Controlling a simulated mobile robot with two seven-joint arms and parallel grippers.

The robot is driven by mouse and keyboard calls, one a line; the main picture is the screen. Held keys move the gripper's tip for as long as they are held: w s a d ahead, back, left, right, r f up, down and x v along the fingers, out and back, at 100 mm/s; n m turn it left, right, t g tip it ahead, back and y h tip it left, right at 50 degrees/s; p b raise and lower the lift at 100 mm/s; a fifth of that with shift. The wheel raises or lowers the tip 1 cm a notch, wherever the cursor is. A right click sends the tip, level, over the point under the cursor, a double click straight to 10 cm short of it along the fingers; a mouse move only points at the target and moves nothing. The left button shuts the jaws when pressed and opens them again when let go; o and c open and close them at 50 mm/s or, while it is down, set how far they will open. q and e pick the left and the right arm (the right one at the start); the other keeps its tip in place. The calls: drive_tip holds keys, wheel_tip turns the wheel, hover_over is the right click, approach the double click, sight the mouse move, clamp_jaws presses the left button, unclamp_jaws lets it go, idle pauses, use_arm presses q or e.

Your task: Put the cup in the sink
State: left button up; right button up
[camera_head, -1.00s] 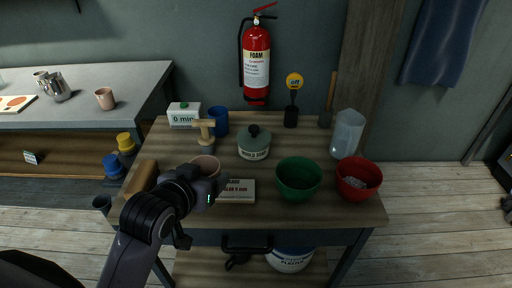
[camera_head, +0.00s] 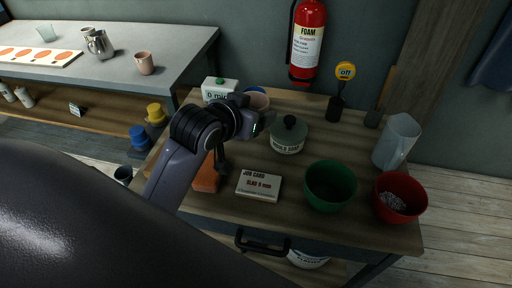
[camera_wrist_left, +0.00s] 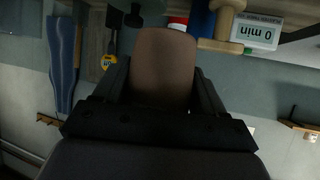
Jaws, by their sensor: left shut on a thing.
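A pinkish-brown cup (camera_head: 257,98) is in my left gripper (camera_head: 262,120), above the back left part of the wooden workbench. The gripper hides much of the cup in the head view. In the left wrist view the cup (camera_wrist_left: 163,65) fills the space between the two fingers of the left gripper (camera_wrist_left: 163,88), which is shut on it. A similar pink cup (camera_head: 145,64) stands on the grey counter at the left. No sink can be made out. My right gripper is not in view.
The workbench (camera_head: 285,223) carries a white timer box (camera_head: 219,88), a lidded pot (camera_head: 289,137), a job card block (camera_head: 259,186), a green bowl (camera_head: 330,187), a red bowl (camera_head: 400,198) and a clear jug (camera_head: 396,142). The grey counter (camera_head: 180,50) has free room on its right.

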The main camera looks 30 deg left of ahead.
use_arm(q)
wheel_tip(320, 180, down, 12)
drive_tip(key=shift+r, duration=0.1)
idle(0.5)
drive_tip(key=shift+f, duration=0.2)
drive_tip(key=o, duration=1.1)
drive_tip(key=shift+r, duration=0.15)
